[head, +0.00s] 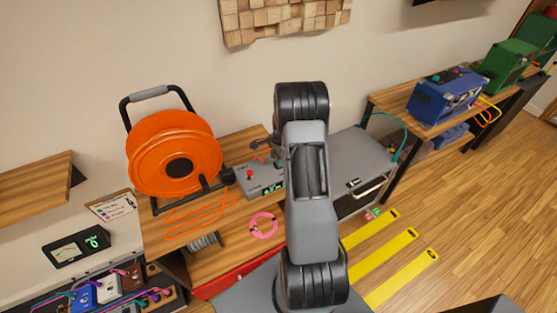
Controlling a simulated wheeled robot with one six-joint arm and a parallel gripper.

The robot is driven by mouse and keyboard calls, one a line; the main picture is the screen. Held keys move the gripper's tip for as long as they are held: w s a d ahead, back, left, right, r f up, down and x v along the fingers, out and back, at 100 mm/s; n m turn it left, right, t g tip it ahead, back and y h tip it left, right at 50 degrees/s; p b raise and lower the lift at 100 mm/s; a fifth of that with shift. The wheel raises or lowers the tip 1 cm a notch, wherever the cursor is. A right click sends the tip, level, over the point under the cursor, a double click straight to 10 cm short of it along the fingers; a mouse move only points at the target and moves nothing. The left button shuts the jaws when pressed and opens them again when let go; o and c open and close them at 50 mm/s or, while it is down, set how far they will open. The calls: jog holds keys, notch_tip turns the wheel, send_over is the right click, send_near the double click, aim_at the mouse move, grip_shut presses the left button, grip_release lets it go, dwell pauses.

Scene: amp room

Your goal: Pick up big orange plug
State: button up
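A big orange cable reel (178,160) with a black frame and a grey-black handle stands on the wooden table at left. Loose orange cable (200,212) lies in loops on the tabletop in front of it. I cannot clearly make out a big orange plug; it may be too small to tell or hidden behind my arm. My arm rises through the middle of the view. What looks like part of my gripper (268,153) shows just left of the arm, above a grey box. It is small and partly hidden, so its opening and any contents are unclear.
The grey box (259,178) with a red knob sits right of the reel. A pink cable ring (264,225) and a ribbed grey coil (204,242) lie in front. A grey cart (350,160) stands at right. A bench (400,110) bears a blue machine (446,94).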

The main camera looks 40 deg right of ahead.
jog(key=c, duration=0.7)
jog(key=shift+r, duration=0.1)
